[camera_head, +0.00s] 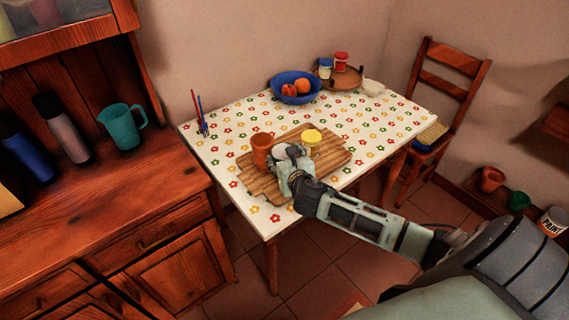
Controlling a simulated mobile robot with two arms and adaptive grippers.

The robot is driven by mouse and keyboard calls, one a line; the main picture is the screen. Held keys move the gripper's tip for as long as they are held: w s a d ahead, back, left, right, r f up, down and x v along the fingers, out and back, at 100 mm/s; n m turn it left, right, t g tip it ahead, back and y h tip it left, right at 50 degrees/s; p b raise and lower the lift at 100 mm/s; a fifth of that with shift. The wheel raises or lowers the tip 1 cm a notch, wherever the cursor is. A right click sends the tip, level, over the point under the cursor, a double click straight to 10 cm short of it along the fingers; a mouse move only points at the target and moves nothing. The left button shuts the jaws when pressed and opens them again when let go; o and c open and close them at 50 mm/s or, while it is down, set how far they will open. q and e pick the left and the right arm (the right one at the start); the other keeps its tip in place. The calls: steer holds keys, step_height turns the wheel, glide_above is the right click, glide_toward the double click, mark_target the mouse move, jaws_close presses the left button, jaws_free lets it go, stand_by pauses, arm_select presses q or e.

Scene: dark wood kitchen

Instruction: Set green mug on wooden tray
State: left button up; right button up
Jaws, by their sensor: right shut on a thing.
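The wooden tray (335,157) is a slatted board lying on the flowered tablecloth. An orange mug (262,150) stands on its left part and a yellow-lidded jar (311,140) on its back part. My right gripper (288,164) is low over the tray between them, shut on a small pale thing (279,152) mostly hidden by the gripper. I cannot tell if that is a green mug or whether it touches the tray. A teal-green mug or jug (122,127) with a handle stands on the wooden cabinet at left. My left gripper is out of view.
A chair (447,95) stands at right. The table's right side is clear.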

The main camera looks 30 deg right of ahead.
steer(key=shift+f, duration=1)
steer(key=shift+f, duration=0.1)
steer(key=o, duration=1.5)
steer(key=shift+c, duration=0.2)
steer(key=shift+s, duration=0.15)
steer(key=v, duration=1.2)
